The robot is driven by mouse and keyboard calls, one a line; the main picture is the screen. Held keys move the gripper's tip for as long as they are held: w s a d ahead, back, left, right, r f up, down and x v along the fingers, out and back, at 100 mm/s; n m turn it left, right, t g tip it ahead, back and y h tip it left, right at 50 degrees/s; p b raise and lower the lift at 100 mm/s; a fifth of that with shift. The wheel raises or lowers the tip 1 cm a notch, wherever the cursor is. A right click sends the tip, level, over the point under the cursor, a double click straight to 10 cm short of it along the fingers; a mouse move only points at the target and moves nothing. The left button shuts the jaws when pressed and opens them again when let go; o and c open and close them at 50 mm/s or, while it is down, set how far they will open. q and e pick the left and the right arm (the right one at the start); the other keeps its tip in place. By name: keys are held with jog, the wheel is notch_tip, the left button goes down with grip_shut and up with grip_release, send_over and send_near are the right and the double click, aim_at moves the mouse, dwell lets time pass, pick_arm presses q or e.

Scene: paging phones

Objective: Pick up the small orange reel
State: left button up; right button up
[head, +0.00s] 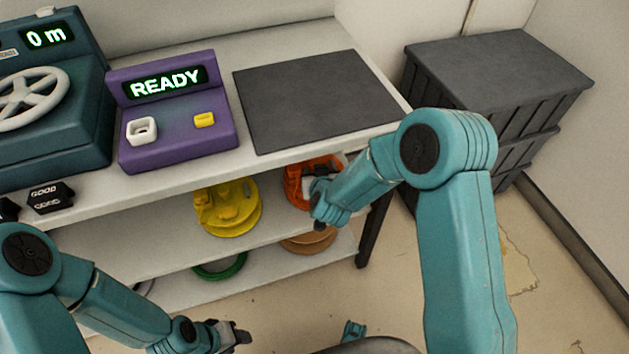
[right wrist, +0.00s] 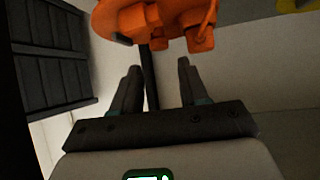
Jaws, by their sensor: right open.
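The small orange reel (head: 294,182) is on the upper shelf under the bench top, at its right end. My right gripper (head: 318,190) is at the shelf front and hides part of the reel. In the right wrist view the orange reel (right wrist: 130,18) shows at the top edge, partly cut off, beyond the fingertips. The two fingers of my right gripper (right wrist: 158,78) are apart, with nothing held between them. My left gripper (head: 232,336) is low at the bottom of the head view, away from the shelves; its finger gap is unclear.
A yellow reel (head: 226,212) is left of the orange one. A green ring (head: 222,268) and a tan reel (head: 308,243) are lower down. A purple READY box (head: 175,145) and dark mat (head: 310,100) are on the bench. Dark crates (head: 490,75) stand at right.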

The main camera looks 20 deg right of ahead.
jog(key=shift+w+f, duration=0.4)
jog(key=shift+w, duration=0.15)
jog(key=b+x, duration=0.1)
jog(key=x, duration=0.4)
jog(key=shift+d+f, duration=0.1)
jog(key=shift+f, duration=0.1)
grip_shut()
dwell(0.7)
jog(key=shift+w+r, duration=0.1)
jog(key=shift+r, duration=0.05)
